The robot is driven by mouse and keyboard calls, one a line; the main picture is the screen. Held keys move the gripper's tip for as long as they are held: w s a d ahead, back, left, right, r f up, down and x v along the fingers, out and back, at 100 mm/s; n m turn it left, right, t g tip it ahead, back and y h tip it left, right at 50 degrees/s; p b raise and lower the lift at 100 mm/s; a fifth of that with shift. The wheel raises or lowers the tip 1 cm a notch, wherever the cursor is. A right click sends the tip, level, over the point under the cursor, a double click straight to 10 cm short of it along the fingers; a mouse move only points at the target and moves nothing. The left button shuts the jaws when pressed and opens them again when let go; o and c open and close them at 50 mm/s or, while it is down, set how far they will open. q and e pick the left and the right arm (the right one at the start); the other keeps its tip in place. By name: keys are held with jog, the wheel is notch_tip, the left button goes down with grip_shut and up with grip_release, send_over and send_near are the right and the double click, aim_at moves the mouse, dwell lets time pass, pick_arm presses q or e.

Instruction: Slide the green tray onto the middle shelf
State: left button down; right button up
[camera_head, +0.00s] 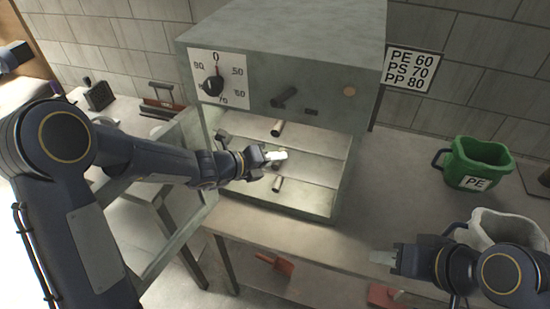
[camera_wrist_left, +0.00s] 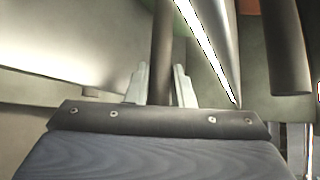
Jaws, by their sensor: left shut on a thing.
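The oven (camera_head: 285,35) stands open at the front, with metal shelves or trays inside. Handles stick out at an upper level (camera_head: 277,128) and a lower level (camera_head: 277,184). My left gripper (camera_head: 281,155) is at the opening, between these levels. In the left wrist view its fingers (camera_wrist_left: 160,90) are shut on a dark round bar (camera_wrist_left: 161,45), which looks like a tray handle. The tray's green colour cannot be made out. My right gripper (camera_head: 383,257) is at the lower right, away from the oven; its finger gap is unclear.
A glass-like open door (camera_head: 190,130) is left of the oven, close under my left arm. A green PE bin (camera_head: 480,160) and a white bin (camera_head: 497,228) stand on the bench at right. Red scoops lie below.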

pick_arm(q)
jog(key=shift+w+a, duration=0.15)
jog(key=c, duration=1.2)
grip_release()
jog(key=shift+f, duration=0.1)
jog(key=shift+o, duration=1.3)
jog(key=shift+s+f, duration=0.1)
jog(key=shift+s, duration=0.1)
jog(key=shift+a+f, duration=0.1)
jog(key=shift+f, duration=0.05)
jog(key=shift+c, duration=0.7)
